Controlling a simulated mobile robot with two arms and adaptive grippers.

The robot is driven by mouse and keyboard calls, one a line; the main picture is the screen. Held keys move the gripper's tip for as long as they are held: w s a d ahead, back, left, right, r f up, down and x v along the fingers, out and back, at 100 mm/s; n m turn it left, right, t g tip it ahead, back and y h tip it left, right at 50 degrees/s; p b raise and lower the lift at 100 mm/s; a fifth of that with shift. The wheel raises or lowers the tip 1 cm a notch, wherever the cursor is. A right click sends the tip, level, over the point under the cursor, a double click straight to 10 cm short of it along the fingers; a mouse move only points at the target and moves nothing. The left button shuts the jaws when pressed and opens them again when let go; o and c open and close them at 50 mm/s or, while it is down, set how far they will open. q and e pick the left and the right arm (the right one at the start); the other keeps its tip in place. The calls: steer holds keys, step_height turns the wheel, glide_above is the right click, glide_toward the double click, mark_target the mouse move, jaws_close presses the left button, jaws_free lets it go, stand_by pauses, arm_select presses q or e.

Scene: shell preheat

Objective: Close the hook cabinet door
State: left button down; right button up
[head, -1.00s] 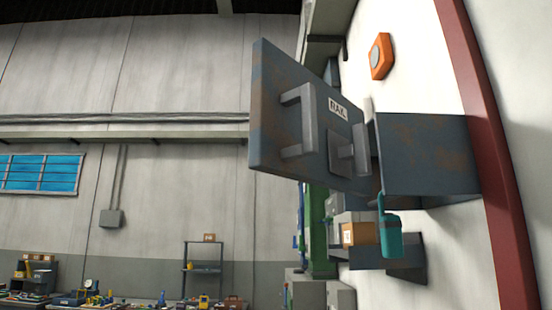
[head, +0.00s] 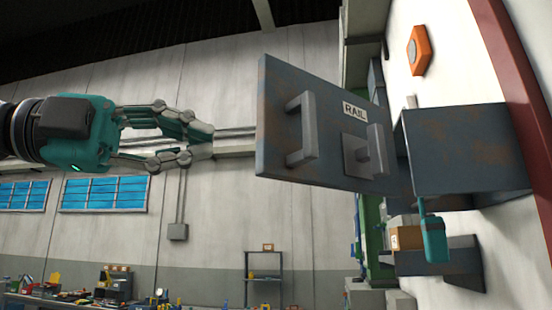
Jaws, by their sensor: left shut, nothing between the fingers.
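The cabinet door (head: 330,95) stands open, swung out from the wall-mounted grey cabinet (head: 455,145) at the right. It is rusty blue-grey, with a RAIL label, a bar handle (head: 301,130) on its left part and a latch-like block (head: 362,155) near the cabinet. My left gripper (head: 205,143) comes in from the left, level with the door. Its fingertips point at the door's left edge and appear a little short of it in the picture. It is shut and empty. My right gripper is not in view.
An orange box (head: 420,50) is on the wall above the cabinet. A teal object (head: 433,235) hangs below the cabinet, near a shelf with a cardboard box (head: 402,238). A cluttered bench (head: 60,298) and a rack (head: 263,275) stand far off.

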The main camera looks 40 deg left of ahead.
mark_target(260, 164)
arm_select(q)
steer(key=w+a+p+x, duration=0.1)
steer(key=p+x, duration=0.4)
steer(key=x, duration=0.5)
steer(key=a, duration=0.4)
steer(key=shift+s+f+p, duration=0.15)
steer(key=shift+p, duration=0.2)
steer(key=shift+d, duration=0.35)
steer(key=shift+a, duration=0.1)
